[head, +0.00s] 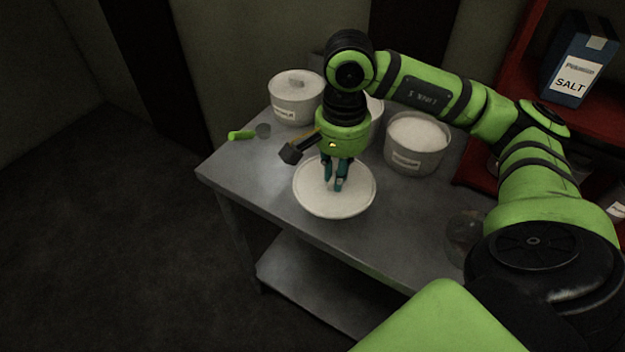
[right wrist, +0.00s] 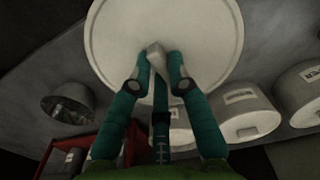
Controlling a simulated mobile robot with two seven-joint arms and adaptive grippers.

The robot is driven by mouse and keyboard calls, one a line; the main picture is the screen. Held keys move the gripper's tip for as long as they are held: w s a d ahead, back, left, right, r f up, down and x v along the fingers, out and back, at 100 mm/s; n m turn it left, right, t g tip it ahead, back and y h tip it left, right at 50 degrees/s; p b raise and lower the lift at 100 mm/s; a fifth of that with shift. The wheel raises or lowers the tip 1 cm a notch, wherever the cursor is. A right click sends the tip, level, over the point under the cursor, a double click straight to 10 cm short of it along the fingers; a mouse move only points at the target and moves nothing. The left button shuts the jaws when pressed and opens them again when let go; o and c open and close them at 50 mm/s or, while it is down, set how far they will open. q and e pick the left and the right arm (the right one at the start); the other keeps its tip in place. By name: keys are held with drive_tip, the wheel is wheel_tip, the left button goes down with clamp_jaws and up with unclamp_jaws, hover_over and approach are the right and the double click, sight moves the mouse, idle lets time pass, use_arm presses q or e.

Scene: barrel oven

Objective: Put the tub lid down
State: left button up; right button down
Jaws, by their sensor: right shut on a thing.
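The tub lid (head: 311,199) is a round white disc with a raised handle. In the head view it is over the front part of the grey table. My right gripper (head: 335,187) comes down on it from above, its teal fingers shut on the handle. In the right wrist view the lid (right wrist: 205,40) fills the upper middle and the fingertips (right wrist: 155,72) close on its pale handle. I cannot tell whether the lid touches the table. My left gripper does not show.
The grey table (head: 256,190) also bears a lidded white tub (head: 297,104), an open tub of white stuff (head: 415,148) and a green-handled scoop (head: 242,135). A tub behind my right wrist is partly hidden. A glass bowl (head: 462,232) stands at right. A salt box (head: 575,65) is on a red shelf (head: 510,55).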

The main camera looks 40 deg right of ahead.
drive_tip(key=shift+d+f+m, duration=0.25)
drive_tip(key=shift+d+m, duration=0.3)
drive_tip(key=shift+m, duration=0.05)
drive_tip(key=w, duration=0.1)
drive_tip(key=w+f+p, duration=0.1)
drive_tip(key=w, duration=0.1)
drive_tip(key=w+f, duration=0.1)
drive_tip(key=w, duration=0.1)
drive_tip(key=shift+p, duration=0.35)
drive_tip(key=w+f, duration=0.1)
drive_tip(key=w, duration=0.1)
drive_tip(key=w+f+p, duration=0.1)
drive_tip(key=w+f, duration=0.2)
drive_tip(key=w, duration=0.1)
drive_tip(key=shift+w+f+p, duration=0.25)
drive_tip(key=shift+w+p, duration=0.1)
drive_tip(key=shift+w+f, duration=0.15)
wheel_tip(320, 180, down, 3)
drive_tip(key=shift+f+p, duration=0.1)
drive_tip(key=shift+p, duration=0.6)
drive_tip(key=shift+d+f, duration=0.1)
drive_tip(key=shift+f, duration=0.3)
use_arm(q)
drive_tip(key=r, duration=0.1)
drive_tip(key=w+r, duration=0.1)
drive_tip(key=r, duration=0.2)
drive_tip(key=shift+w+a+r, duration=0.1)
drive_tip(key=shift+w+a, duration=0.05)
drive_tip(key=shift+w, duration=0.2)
